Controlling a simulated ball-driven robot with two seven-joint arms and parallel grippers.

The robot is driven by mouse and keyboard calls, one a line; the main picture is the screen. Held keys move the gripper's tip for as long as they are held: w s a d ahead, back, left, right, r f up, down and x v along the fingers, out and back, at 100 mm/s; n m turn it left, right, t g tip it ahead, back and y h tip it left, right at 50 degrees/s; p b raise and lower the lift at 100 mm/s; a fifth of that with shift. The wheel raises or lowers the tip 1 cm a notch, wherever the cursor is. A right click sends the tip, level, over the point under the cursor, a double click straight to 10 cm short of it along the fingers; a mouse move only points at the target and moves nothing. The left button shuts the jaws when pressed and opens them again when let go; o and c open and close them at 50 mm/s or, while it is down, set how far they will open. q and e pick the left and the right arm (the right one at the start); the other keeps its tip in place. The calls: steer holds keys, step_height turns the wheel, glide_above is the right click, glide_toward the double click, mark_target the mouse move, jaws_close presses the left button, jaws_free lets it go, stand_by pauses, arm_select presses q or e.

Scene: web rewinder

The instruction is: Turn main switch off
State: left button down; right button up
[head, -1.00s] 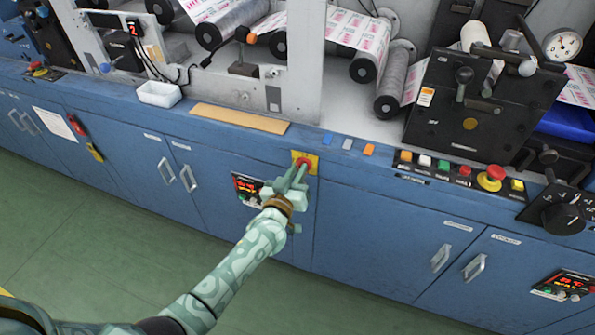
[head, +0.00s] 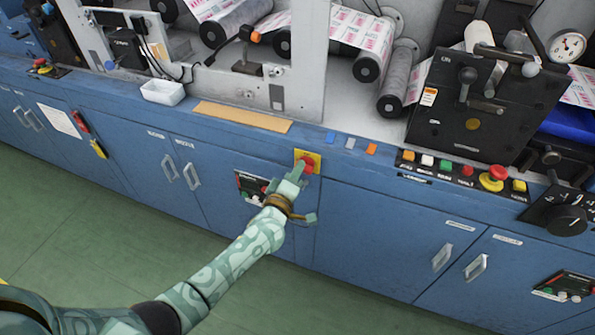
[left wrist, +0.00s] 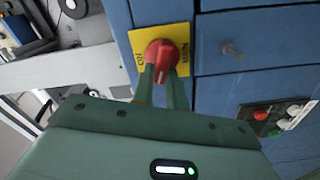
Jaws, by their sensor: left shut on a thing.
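The main switch (head: 307,164) is a red rotary knob on a yellow plate (head: 316,158), set high on the front of the blue cabinet. My left gripper (head: 299,172) reaches it from below and is shut on the knob. In the left wrist view, the two green fingers (left wrist: 163,78) sit on either side of the red knob (left wrist: 162,55), with the yellow plate (left wrist: 139,44) behind it. The fingers hide part of the knob. My right gripper is not in view.
A small control panel (head: 250,188) with a dark display is just left of the switch, partly behind my gripper. A button row with a red emergency stop (head: 493,178) lies right on the ledge. A white tray (head: 162,91) stands left. Green floor is clear.

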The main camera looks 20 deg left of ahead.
arm_select(q)
steer(key=shift+a+f+n+b, duration=0.1)
steer(key=shift+f+n+b, duration=0.05)
steer(key=shift+n, duration=0.85)
steer(key=shift+f+n+b, duration=0.1)
steer(key=shift+n+b, duration=0.05)
steer(key=shift+n, duration=0.85)
steer(key=c, duration=1.4)
jaws_free()
steer(key=shift+s, duration=0.1)
steer(key=s+p, duration=0.4)
steer(key=s, duration=1.2)
steer(key=shift+a, duration=0.3)
